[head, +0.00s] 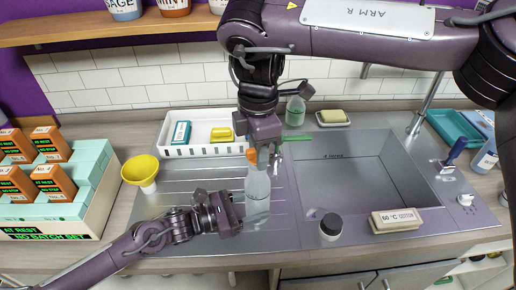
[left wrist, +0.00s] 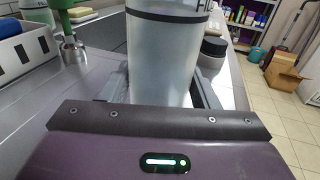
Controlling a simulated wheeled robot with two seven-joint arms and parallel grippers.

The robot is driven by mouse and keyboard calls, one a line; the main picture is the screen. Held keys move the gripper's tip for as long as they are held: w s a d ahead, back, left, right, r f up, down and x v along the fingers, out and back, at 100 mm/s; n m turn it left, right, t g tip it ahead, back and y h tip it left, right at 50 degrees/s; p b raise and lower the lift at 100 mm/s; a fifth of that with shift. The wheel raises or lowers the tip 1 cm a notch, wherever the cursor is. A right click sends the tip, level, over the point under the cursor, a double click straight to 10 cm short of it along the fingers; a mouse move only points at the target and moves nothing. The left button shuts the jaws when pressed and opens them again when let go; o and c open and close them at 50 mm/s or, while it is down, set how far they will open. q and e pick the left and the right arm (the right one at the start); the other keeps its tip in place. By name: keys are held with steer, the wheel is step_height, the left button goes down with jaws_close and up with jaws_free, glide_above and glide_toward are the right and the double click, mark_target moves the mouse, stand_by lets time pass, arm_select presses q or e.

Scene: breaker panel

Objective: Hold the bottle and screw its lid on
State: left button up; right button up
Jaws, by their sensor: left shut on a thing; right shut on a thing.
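A clear, pale bottle (head: 257,190) stands upright on the metal drainboard left of the sink. My left gripper (head: 240,212) is shut on its body from the left. In the left wrist view the bottle (left wrist: 165,60) fills the middle between my fingers, with a dark band around it; its top is out of frame. My right gripper (head: 262,158) comes down from above, over the bottle's neck, shut on a small orange lid (head: 252,155). The lid is partly hidden by the fingers. I cannot tell whether it touches the neck.
A yellow funnel (head: 140,170) stands at left, near stacked boxes (head: 60,180). A white tray (head: 195,150) and a green bottle (head: 295,110) are behind. A dark-lidded jar (head: 330,226) and a 60 °C block (head: 396,220) stand at the front of the sink (head: 360,180).

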steer(key=shift+f, duration=0.8)
steer(key=shift+r, duration=0.2)
steer(key=shift+r, duration=0.6)
steer(key=shift+r+n, duration=0.15)
steer(key=shift+n, duration=0.15)
steer(key=shift+w+r+n, duration=0.1)
steer(key=shift+r+n, duration=0.55)
steer(key=shift+n, duration=0.55)
step_height(320, 180, up, 4)
steer(key=n, duration=0.8)
steer(key=r+n, duration=0.1)
steer(key=n, duration=0.1)
steer(key=r+n, duration=0.1)
steer(key=n, duration=0.1)
